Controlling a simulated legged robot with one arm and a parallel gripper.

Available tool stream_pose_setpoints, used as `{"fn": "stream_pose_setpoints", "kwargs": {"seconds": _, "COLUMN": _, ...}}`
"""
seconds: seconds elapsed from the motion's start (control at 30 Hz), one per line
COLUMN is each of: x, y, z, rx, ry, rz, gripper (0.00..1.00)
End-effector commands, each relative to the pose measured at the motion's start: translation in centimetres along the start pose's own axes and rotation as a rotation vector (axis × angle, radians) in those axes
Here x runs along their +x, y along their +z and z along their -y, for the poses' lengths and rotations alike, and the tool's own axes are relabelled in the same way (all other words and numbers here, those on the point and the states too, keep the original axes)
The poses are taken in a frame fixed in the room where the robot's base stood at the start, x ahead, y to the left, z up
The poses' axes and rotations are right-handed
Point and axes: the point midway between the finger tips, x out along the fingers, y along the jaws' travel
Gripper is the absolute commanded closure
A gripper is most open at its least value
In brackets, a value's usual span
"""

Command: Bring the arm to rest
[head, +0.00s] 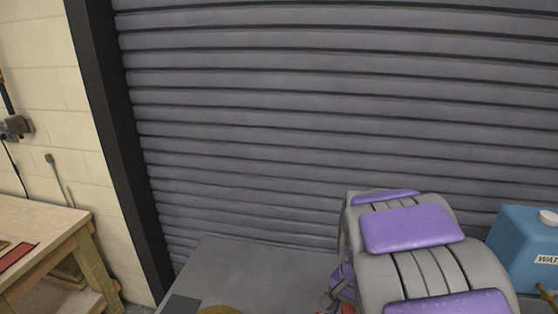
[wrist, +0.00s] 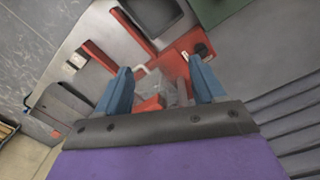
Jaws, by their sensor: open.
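My gripper (wrist: 161,68) shows in the wrist view with its two blue fingers spread wide apart and nothing clasped between them. Behind the gap are red parts and a grey, blurred piece; I cannot tell what they are. My arm (head: 412,228), grey with purple pads, fills the lower right of the head view, folded low over a grey surface. In the head view the gripper end is mostly hidden by the arm and the frame's lower edge.
A grey roller shutter (head: 340,120) stands behind. A blue water container (head: 527,248) is right of my arm. A wooden workbench (head: 45,225) stands at left. A grey flat surface (head: 250,270) bears a dark slab (head: 181,305) and a partly visible tan round thing (head: 218,310).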

Motion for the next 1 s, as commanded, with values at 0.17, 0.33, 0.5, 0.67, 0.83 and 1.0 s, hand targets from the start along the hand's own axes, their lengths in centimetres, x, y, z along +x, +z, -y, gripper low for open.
{"fn": "stream_pose_setpoints", "kwargs": {"seconds": 0.17, "x": -1.0, "y": 4.4, "z": -3.3, "rx": -0.127, "ry": 0.003, "rz": 0.021, "gripper": 0.31}}
{"fn": "stream_pose_setpoints", "kwargs": {"seconds": 0.33, "x": -1.2, "y": 8.6, "z": -6.2, "rx": -0.262, "ry": 0.005, "rz": 0.046, "gripper": 0.31}}
{"fn": "stream_pose_setpoints", "kwargs": {"seconds": 0.5, "x": -1.0, "y": 12.9, "z": -9.2, "rx": -0.409, "ry": 0.007, "rz": 0.068, "gripper": 0.31}}
{"fn": "stream_pose_setpoints", "kwargs": {"seconds": 0.67, "x": -0.2, "y": 16.6, "z": -11.8, "rx": -0.548, "ry": 0.011, "rz": 0.092, "gripper": 0.31}}
{"fn": "stream_pose_setpoints", "kwargs": {"seconds": 0.83, "x": 0.6, "y": 19.2, "z": -13.6, "rx": -0.655, "ry": 0.014, "rz": 0.106, "gripper": 0.31}}
{"fn": "stream_pose_setpoints", "kwargs": {"seconds": 1.0, "x": 0.8, "y": 20.0, "z": -14.3, "rx": -0.697, "ry": 0.018, "rz": 0.11, "gripper": 0.31}}
